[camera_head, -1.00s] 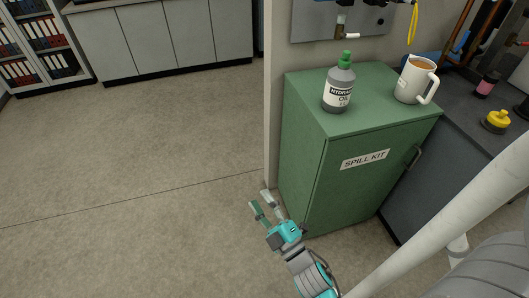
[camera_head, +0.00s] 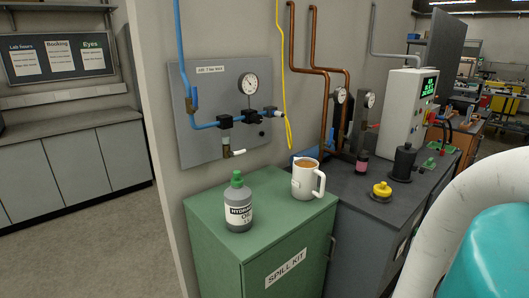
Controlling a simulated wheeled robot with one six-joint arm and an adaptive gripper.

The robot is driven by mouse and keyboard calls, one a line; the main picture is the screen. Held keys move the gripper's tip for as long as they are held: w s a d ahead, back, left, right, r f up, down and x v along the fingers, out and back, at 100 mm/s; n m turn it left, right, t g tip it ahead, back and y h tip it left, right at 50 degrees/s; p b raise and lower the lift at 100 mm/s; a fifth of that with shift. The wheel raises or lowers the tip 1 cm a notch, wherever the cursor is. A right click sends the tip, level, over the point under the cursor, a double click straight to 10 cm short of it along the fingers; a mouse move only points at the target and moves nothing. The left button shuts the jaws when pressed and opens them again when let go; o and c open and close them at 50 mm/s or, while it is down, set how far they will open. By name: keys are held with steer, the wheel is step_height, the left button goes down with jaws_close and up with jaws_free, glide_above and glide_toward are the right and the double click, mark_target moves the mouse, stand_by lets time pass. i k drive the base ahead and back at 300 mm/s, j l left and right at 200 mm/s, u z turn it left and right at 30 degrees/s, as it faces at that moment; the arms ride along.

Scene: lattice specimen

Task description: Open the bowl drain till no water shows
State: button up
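A grey wall panel (camera_head: 205,105) carries blue pipe, a round gauge (camera_head: 248,86) and black fittings. A small bowl (camera_head: 226,140) hangs under the left black fitting at the panel's lower part. Its lower end looks brownish, and a short white-tipped lever (camera_head: 239,152) sticks out to the right there. The bowl is too small to tell whether water shows in it or how its drain is set. My gripper is out of view; only white and teal parts of my arm show at the lower right, well apart from the panel.
A green spill kit cabinet (camera_head: 215,275) stands below the panel. On its top are a grey oil bottle (camera_head: 238,205) with a green cap and a white mug (camera_head: 305,180). A dark bench (camera_head: 350,190) with a yellow-capped item (camera_head: 381,190) adjoins at right. Open floor lies left.

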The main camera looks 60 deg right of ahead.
mark_target(230, 153)
steer(key=i+j+z, duration=0.2)
steer(key=z, duration=0.2)
steer(key=i+j+z, duration=0.2)
steer(key=z, duration=0.2)
steer(key=i+j+z, duration=0.1)
steer(key=j+z, duration=0.3)
